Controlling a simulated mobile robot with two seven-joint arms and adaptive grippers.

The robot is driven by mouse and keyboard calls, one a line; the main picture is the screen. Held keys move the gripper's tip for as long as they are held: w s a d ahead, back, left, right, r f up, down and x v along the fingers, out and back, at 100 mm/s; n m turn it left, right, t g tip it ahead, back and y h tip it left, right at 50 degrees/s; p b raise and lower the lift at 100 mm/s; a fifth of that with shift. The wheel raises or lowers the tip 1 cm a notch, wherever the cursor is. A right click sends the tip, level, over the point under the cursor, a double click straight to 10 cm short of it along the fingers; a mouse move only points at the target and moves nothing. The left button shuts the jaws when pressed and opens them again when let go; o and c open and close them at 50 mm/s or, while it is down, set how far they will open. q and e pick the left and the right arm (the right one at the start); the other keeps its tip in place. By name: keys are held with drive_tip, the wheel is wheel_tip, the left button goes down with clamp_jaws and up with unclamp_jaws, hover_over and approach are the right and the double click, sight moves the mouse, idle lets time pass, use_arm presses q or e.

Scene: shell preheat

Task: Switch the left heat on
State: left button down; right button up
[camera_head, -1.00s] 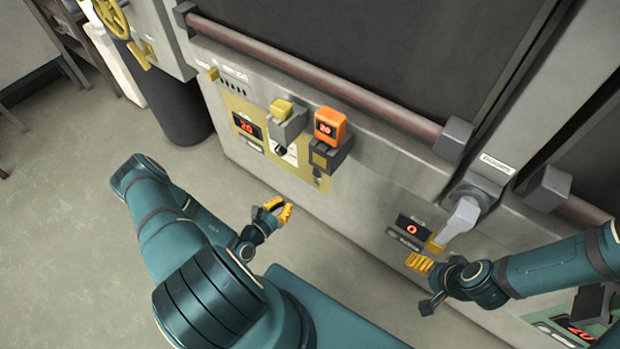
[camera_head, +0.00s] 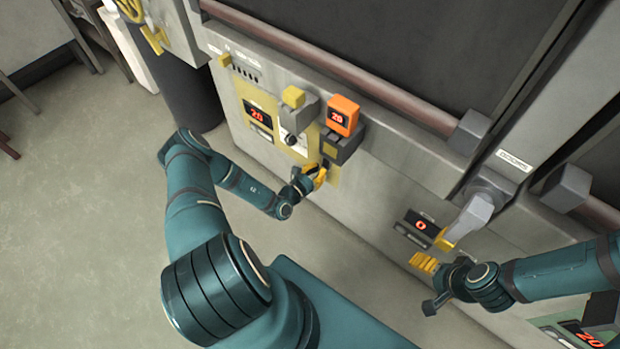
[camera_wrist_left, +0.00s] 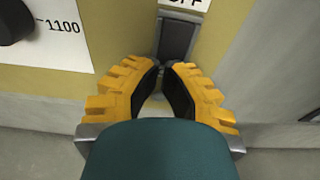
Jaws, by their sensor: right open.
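The left heat switch (camera_wrist_left: 176,38) is a dark lever in a slot on the yellow panel, under a partly cut-off label reading "FF", in the left wrist view. My left gripper (camera_wrist_left: 164,72) has its yellow fingers drawn together at the tips, at the lower end of this lever; whether they touch it is unclear. In the head view my left gripper (camera_head: 318,175) is at the panel, below the block with the orange display (camera_head: 343,115), and partly hides the switch. My right gripper (camera_head: 433,252) is open, beside a light grey handle (camera_head: 472,216) at the right.
The yellow panel also bears a red display (camera_head: 257,114), a black dial (camera_head: 290,139) and a yellow-topped block (camera_head: 294,97). A brown rail (camera_head: 300,50) runs above. A dark cylinder (camera_head: 180,90) stands left of the cabinet. The floor at left is clear.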

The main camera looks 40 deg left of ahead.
use_arm(q)
drive_tip(key=shift+w, duration=0.4)
drive_tip(key=shift+f, duration=0.1)
use_arm(e)
drive_tip(key=shift+f, duration=0.15)
